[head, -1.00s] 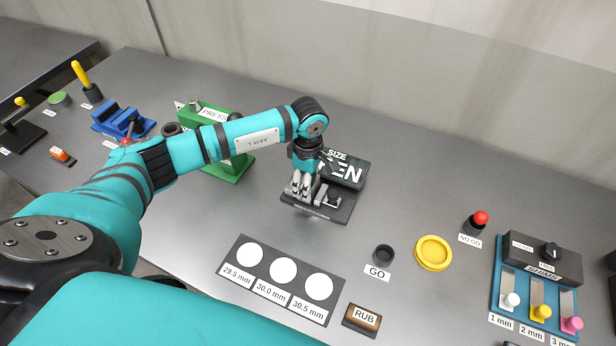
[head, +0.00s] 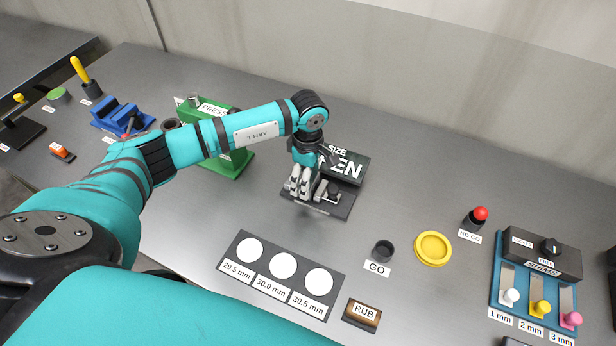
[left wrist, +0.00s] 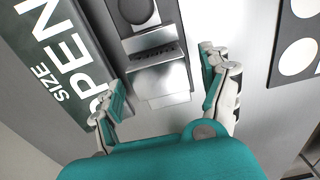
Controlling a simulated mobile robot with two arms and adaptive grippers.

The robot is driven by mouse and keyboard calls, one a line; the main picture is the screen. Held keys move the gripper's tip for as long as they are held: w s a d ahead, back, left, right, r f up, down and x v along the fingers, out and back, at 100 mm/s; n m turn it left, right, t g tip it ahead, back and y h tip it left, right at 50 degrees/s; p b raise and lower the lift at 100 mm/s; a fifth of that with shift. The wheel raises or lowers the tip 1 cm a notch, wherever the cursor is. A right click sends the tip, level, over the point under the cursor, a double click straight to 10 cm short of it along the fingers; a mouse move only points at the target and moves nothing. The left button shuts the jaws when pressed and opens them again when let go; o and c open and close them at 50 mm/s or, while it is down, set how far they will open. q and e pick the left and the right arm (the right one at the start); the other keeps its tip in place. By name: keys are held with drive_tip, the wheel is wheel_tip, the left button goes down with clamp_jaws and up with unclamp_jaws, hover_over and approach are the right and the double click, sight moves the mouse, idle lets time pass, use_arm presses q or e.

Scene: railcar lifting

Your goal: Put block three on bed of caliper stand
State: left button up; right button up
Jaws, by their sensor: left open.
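The caliper stand (head: 338,210) is a dark base with a black display reading "SIZE OPEN" (head: 346,168). My left gripper (head: 300,190) is open, low over the left part of the stand. In the left wrist view its two fingers (left wrist: 165,75) stand apart on either side of a shiny metal block (left wrist: 163,84) at the stand's bed, with a gap on each side. I see no number on this block, so I cannot tell whether it is block three. In the head view the fingers mostly hide it. My right gripper is out of view.
A green press (head: 228,165) stands left of the caliper stand, under my left forearm. In front lies a plate (head: 282,275) with three white circles marked 29.5, 30.0 and 30.5 mm. GO cup (head: 383,251), yellow dish (head: 433,249) and shims rack (head: 540,262) are to the right.

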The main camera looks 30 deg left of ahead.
use_arm(q)
wheel_tip(320, 180, up, 11)
drive_tip(key=b, duration=0.4)
drive_tip(key=shift+r, duration=0.2)
